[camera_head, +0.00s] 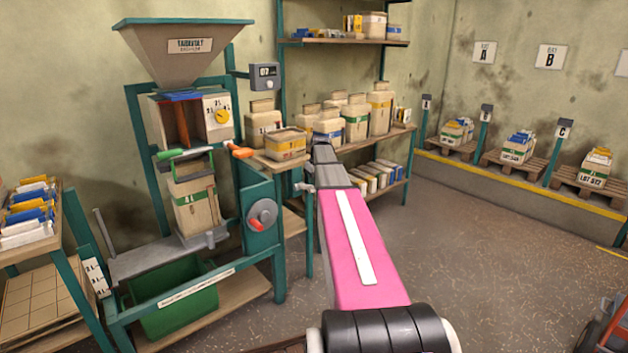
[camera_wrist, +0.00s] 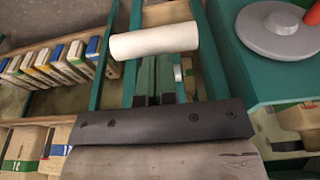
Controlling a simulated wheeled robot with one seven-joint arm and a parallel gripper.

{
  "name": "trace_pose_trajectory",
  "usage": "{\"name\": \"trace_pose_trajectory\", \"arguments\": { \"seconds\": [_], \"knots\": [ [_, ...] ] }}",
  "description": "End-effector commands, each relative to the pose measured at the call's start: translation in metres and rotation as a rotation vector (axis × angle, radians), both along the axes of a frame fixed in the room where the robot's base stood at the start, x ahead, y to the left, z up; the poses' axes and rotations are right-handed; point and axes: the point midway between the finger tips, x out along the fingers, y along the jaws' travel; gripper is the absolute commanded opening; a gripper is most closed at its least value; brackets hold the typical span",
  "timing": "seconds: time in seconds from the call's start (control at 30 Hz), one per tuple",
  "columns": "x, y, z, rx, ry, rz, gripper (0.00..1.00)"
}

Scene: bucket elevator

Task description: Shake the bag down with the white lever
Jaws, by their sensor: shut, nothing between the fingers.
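The bag (camera_head: 196,205), tan with a green band, stands upright under the filling spout on the grey platform of the teal machine. The white lever (camera_head: 304,187) shows as a small pale grip at the machine's right side, just left of my arm. In the wrist view the white lever (camera_wrist: 155,41) is a large white cylinder lying across the picture at my fingertips. My gripper (camera_wrist: 153,72) is shut with nothing between its fingers. Whether the fingertips touch the lever I cannot tell. In the head view my gripper (camera_head: 322,152) is at the arm's far end, its fingers mostly hidden.
A grey wheel (camera_head: 262,214) with a red knob is on the machine's right side. Green and orange handles (camera_head: 240,152) flank the spout. A green bin (camera_head: 180,302) is below. Shelves of bags and containers (camera_head: 352,120) stand behind my gripper.

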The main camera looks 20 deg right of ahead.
Motion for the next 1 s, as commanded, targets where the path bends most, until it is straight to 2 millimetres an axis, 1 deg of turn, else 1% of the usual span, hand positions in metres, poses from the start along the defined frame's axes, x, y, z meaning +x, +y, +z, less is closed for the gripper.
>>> {"name": "trace_pose_trajectory", "arguments": {
  "seconds": [0.17,0.37,0.47,0.7,1.0],
  "knots": [
    [-0.001,0.0,-0.001,0.002,-0.005,0.0,0.0],
    [-0.007,-0.002,-0.008,0.021,-0.055,-0.002,0.0],
    [-0.012,-0.003,-0.015,0.039,-0.107,-0.002,0.0],
    [-0.021,-0.006,-0.04,0.1,-0.271,-0.004,0.0],
    [-0.024,-0.008,-0.068,0.169,-0.46,-0.004,0.0]
  ]
}}
